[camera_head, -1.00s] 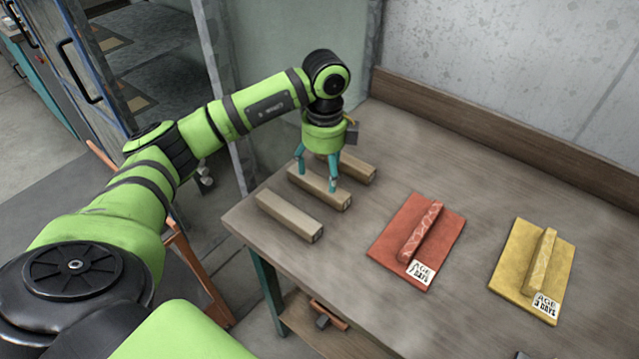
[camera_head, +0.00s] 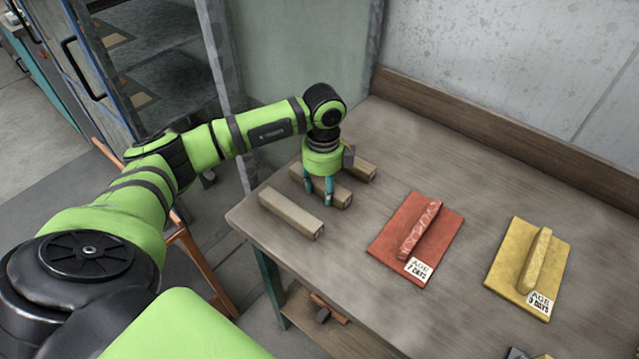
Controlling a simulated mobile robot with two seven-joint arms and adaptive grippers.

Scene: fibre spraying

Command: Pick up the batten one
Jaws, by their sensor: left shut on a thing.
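Three beige battens lie side by side at the left end of the workbench (camera_head: 400,290). The middle batten (camera_head: 343,198) is under my left gripper (camera_head: 318,195). The gripper points down with its teal fingers closed on that batten near its middle, hiding part of it. The front batten (camera_head: 291,213) lies nearer the bench's left edge, apart from the fingers. The back batten (camera_head: 360,171) is partly hidden behind the gripper. I cannot tell any gap between the middle batten and the bench. My right gripper is not clearly in view.
A red board (camera_head: 388,239) with a mottled bar and an age label lies mid-bench. A yellow board (camera_head: 510,270) with a similar bar lies farther right. A wooden backboard (camera_head: 500,135) runs along the wall. The bench between battens and red board is clear.

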